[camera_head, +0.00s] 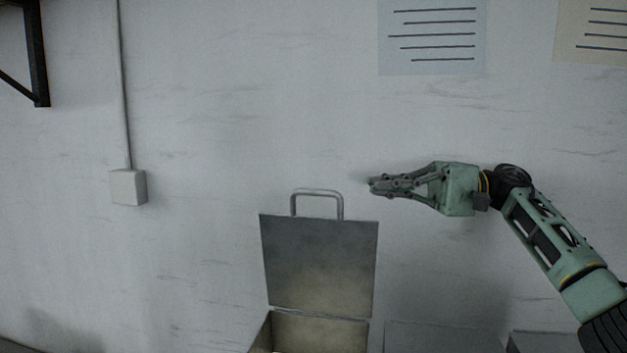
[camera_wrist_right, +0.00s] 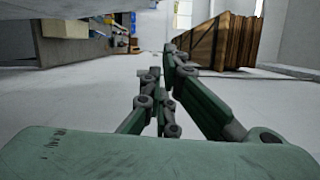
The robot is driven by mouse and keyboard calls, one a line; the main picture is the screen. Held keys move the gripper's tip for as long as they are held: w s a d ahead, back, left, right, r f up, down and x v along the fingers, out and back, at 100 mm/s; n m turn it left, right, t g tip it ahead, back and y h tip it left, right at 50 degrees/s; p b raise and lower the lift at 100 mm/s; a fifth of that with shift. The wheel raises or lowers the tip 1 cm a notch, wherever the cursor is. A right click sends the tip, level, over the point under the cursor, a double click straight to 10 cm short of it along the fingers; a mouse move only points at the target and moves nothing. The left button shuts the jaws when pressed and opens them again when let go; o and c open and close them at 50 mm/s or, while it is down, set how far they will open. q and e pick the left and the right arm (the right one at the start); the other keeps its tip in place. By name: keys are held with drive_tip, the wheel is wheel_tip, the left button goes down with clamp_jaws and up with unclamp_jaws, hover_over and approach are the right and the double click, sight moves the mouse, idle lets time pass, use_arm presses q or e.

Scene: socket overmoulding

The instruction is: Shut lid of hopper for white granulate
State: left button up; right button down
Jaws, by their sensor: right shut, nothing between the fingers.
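The hopper's lid (camera_head: 318,262) is a grey metal plate that stands open, near upright, with a loop handle (camera_head: 318,192) on its top edge. Below it the open hopper (camera_head: 318,328) shows at the bottom of the head view, cut off by the frame edge. Any granulate inside cannot be made out. My right gripper (camera_head: 374,186) is shut and empty. In the picture it is to the right of the handle and slightly above it, apart from it. In the right wrist view the fingers (camera_wrist_right: 162,75) show, with no lid in sight. My left gripper is not in view.
A pale wall stands behind the lid, with a socket box (camera_head: 128,187) and a dark bracket (camera_head: 38,55) at left. Grey box tops (camera_head: 445,338) are right of the hopper. The right wrist view shows a wooden crate (camera_wrist_right: 222,40) and open floor.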

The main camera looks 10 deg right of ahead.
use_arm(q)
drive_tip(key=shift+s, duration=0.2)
use_arm(e)
drive_tip(key=s+a, duration=0.3)
drive_tip(key=a, duration=0.8)
drive_tip(key=shift+s+a+r, duration=0.15)
drive_tip(key=shift+a+r, duration=0.1)
drive_tip(key=shift+r, duration=0.2)
drive_tip(key=shift+d, duration=0.1)
